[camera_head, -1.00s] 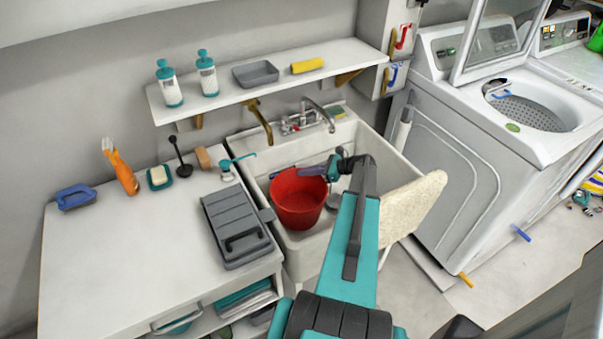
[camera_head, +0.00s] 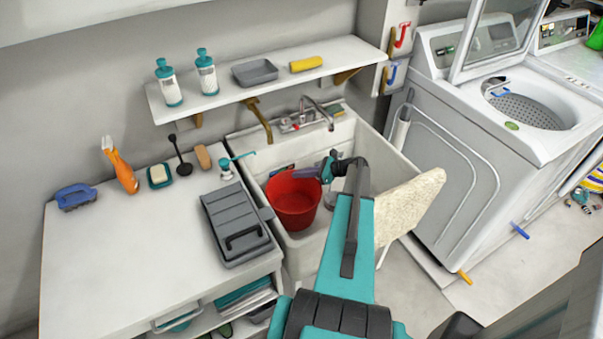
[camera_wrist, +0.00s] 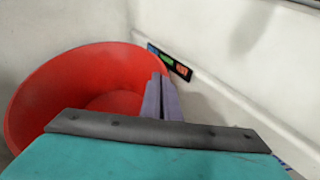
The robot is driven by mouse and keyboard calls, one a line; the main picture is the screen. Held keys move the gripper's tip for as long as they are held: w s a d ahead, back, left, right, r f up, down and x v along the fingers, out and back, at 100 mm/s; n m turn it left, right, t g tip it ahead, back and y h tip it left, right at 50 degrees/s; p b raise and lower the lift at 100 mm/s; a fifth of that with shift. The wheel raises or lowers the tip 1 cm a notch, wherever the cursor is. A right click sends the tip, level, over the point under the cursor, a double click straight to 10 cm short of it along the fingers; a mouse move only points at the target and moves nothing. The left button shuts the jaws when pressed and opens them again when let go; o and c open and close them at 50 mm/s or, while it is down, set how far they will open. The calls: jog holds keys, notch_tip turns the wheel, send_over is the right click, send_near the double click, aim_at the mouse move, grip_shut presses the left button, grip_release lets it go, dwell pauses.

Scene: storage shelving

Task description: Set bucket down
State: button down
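The red bucket (camera_head: 293,205) is upright inside the white sink basin, open side up and seemingly empty. It also fills the left of the wrist view (camera_wrist: 75,85). My gripper (camera_head: 308,172) reaches in from the right at the bucket's upper right rim. In the wrist view its two purple fingers (camera_wrist: 161,98) are close together, with the bucket's right rim between them. Whether the bucket's bottom touches the basin floor is hidden. The sink (camera_head: 379,152) stands between the counter and the washer.
A faucet (camera_head: 318,108) and a brass bracket (camera_head: 258,118) are behind the bucket. A grey tray (camera_head: 235,225) lies on the counter to the left. A beige cloth-like board (camera_head: 412,205) hangs at the sink's right edge. A shelf (camera_head: 290,82) runs above.

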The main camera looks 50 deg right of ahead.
jog(key=shift+f, duration=0.15)
jog(key=c, duration=2)
grip_release()
jog(key=shift+r, duration=0.5)
jog(key=b+v, duration=0.2)
jog(key=v, duration=1)
jog(key=shift+r+b, duration=0.1)
jog(key=shift+b, duration=0.25)
